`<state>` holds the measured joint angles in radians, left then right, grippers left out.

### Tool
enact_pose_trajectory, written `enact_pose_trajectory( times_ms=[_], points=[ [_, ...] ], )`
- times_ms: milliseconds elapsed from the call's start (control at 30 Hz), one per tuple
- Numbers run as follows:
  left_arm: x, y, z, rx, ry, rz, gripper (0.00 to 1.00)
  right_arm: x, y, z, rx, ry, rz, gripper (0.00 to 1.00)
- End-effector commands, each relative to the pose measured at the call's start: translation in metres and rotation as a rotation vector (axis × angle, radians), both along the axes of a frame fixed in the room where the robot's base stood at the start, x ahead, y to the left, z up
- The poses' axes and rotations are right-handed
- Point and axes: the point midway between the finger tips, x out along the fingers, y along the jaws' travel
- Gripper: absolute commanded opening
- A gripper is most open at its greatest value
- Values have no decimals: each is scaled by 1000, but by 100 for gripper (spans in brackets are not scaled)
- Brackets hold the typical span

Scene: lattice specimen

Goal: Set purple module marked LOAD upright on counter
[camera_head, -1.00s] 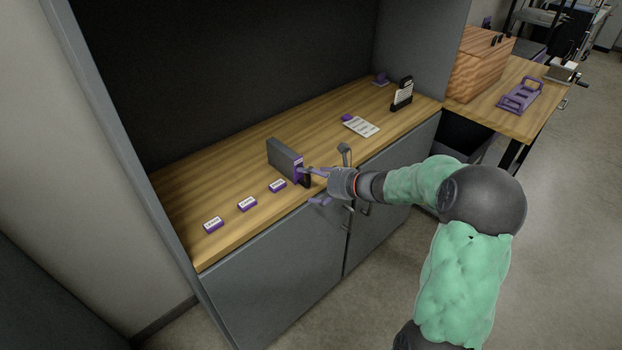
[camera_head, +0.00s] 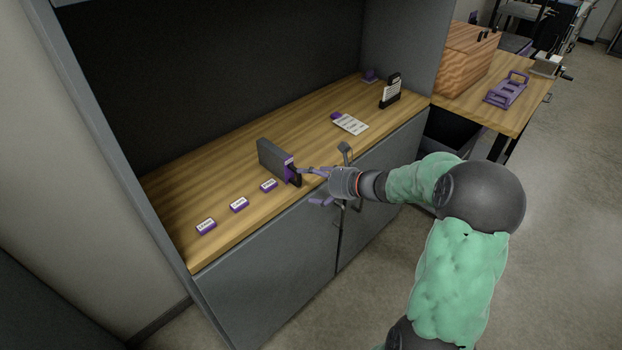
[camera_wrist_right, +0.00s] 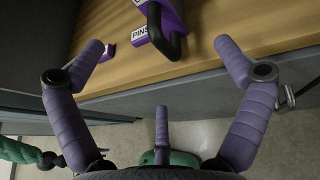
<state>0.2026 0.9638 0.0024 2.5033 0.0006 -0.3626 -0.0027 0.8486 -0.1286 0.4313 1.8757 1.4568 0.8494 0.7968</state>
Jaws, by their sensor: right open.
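No label reading LOAD can be made out. A grey upright module (camera_head: 272,157) with a purple front and dark handle stands near the counter's front edge. My right gripper (camera_head: 312,186) is open and empty at the counter edge, just right of the grey module. My left gripper is out of view.
The wooden counter (camera_head: 225,180) has free room behind the blocks. A white card with a purple end (camera_head: 350,124), a black stand with a label (camera_head: 391,92) and a small purple item (camera_head: 370,76) are farther right. A side table holds a wooden box (camera_head: 468,58) and a purple rack (camera_head: 507,90).

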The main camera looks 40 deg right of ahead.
Motion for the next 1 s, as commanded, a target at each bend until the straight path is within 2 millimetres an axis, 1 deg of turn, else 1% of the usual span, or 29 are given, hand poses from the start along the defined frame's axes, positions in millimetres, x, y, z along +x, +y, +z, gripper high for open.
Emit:
enact_pose_trajectory(
  times_ms=[600, 1000],
  points=[
    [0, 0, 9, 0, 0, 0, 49, -18, -5, 8, 0, -1, 0, 100],
    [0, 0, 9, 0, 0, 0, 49, -20, -6, 9, -1, 0, 0, 100]
  ],
)
